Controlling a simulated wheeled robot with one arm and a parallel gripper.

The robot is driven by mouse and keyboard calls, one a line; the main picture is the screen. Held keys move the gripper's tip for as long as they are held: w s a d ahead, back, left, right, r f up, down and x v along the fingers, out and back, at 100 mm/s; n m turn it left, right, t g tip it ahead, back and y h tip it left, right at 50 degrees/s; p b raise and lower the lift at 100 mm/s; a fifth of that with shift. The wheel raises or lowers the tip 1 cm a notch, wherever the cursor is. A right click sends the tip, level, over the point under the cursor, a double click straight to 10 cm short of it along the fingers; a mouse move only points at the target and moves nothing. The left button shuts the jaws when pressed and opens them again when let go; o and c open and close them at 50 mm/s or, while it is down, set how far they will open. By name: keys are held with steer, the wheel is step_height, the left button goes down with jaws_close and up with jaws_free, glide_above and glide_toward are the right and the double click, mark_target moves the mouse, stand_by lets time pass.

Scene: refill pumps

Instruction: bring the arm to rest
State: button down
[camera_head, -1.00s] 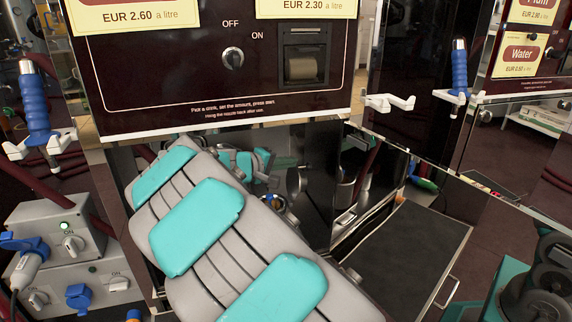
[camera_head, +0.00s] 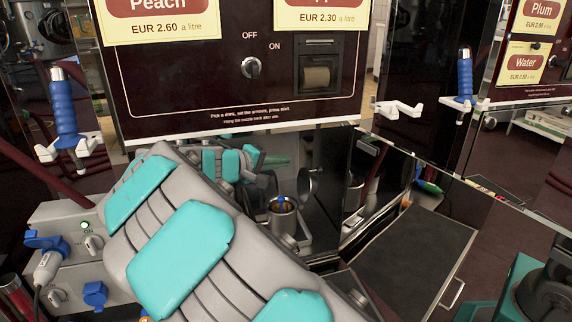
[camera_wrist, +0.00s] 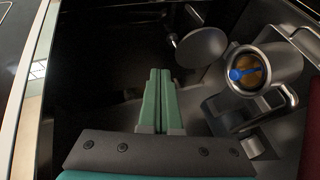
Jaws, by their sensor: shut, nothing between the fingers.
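My gripper (camera_wrist: 160,72) shows in the wrist view as two green fingers lying together, shut and empty. It points into a dark area, left of a metal tankard and apart from it. The tankard (camera_wrist: 272,68) is open, with brown liquid and a blue item at its mouth; a round metal disc (camera_wrist: 203,47) stands beside it. In the head view the tankard (camera_head: 283,222) shows behind my grey and teal arm, which crosses the lower middle. I cannot make out the fingers in the head view.
A dark dispenser panel (camera_head: 200,90) with an OFF/ON knob (camera_head: 251,67) stands ahead. Blue-handled nozzles hang at left (camera_head: 65,110) and right (camera_head: 465,78). Grey socket boxes (camera_head: 70,225) stand at lower left. A black flat surface (camera_head: 415,255) lies bare at right.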

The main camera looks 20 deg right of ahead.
steer(key=s+d+f+m+g+y+p, duration=0.1)
steer(key=s+d+m+g+y, duration=0.2)
steer(key=s, duration=0.8)
steer(key=s+d+f+m+g+y+p, duration=0.1)
steer(key=s+d+f+g+p, duration=0.3)
steer(key=s, duration=0.7)
steer(key=s+a+f+y, duration=0.1)
steer(key=s+a+y, duration=0.3)
steer(key=s, duration=0.7)
steer(key=s+a+f+g+y, duration=0.1)
steer(key=s+a+y, duration=0.3)
steer(key=s+a, duration=0.4)
steer(key=s+f, duration=0.1)
steer(key=s, duration=0.2)
steer(key=shift+f+g+y+p, duration=0.25)
steer(key=shift+g+y+p, duration=0.05)
steer(key=shift+y+p, duration=0.1)
